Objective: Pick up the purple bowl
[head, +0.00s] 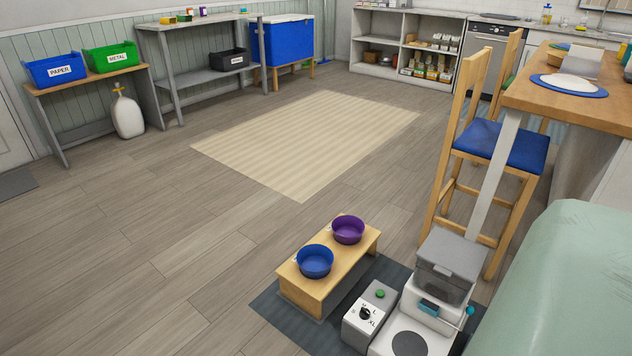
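The purple bowl (348,229) sits upright on the far right part of a low wooden stand (301,290) in the lower middle of the head view. A blue bowl (315,261) sits beside it on the same stand, nearer and to the left. The inside of the purple bowl shows and looks empty. My gripper does not show in this view.
A dark mat (268,304) lies under the stand. A pet feeder (449,265) and a small box with a green button (370,312) stand close on the right. A blue-seated chair (502,146) is behind. Wooden floor (170,250) to the left is clear.

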